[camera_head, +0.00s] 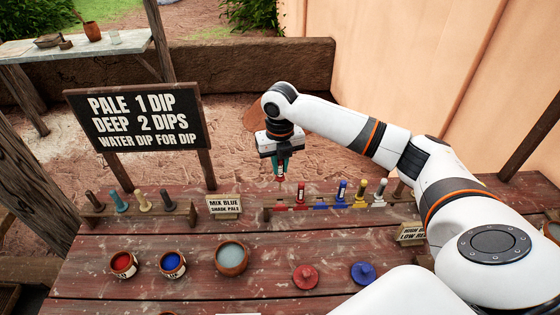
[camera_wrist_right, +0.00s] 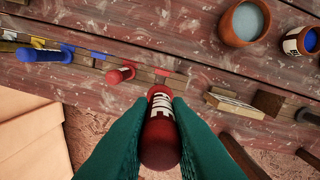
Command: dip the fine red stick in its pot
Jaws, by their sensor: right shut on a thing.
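My right gripper (camera_head: 281,170) is shut on a red stick (camera_head: 281,175) and holds it above the table near its back edge, over the left part of the rack. In the right wrist view the held red stick (camera_wrist_right: 160,135) with a white label is between the green fingers. A second red stick (camera_head: 300,193) stands in the rack (camera_head: 330,207); it also shows in the right wrist view (camera_wrist_right: 122,74). I cannot tell which is the fine one. An open pot of red (camera_head: 122,265) with a label stands at the front left. My left gripper is not in view.
Beside the red pot stand a blue pot (camera_head: 173,265) and a pot of greyish liquid (camera_head: 232,259). A red lid (camera_head: 305,276) and a blue lid (camera_head: 363,273) lie to the right. A card (camera_head: 224,207) reads "MIX BLUE SHADE PALE". A left rack (camera_head: 140,215) holds several sticks.

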